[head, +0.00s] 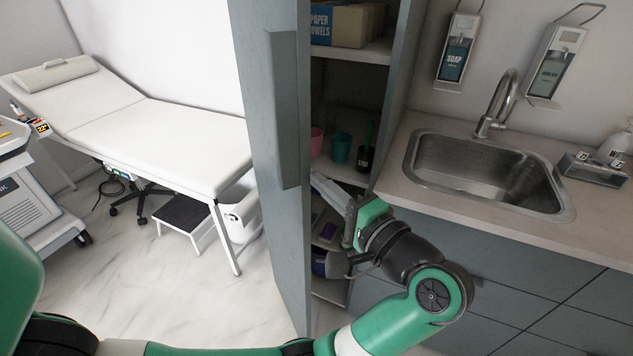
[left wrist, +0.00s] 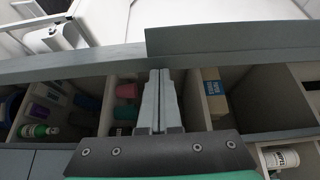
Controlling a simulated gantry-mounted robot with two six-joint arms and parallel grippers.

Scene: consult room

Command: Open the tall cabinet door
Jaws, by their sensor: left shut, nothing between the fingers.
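The tall cabinet door (head: 277,215) is grey and stands swung open in the head view, with a long raised handle (head: 284,110) on its outer face. Behind its edge the cabinet's shelves are exposed. My left gripper (head: 316,180) is shut and empty, with its fingertips close to the inner side of the door's free edge; I cannot tell whether they touch. In the left wrist view the shut fingers (left wrist: 159,75) point toward the door (left wrist: 100,62), across the open shelves. My right gripper is in neither view.
The shelves hold a paper towels box (head: 338,24), a pink cup (head: 316,141) and a teal cup (head: 341,148). A sink (head: 480,172) and counter stand to the right. An examination bed (head: 150,125) and step stool (head: 184,216) stand left, with open floor before them.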

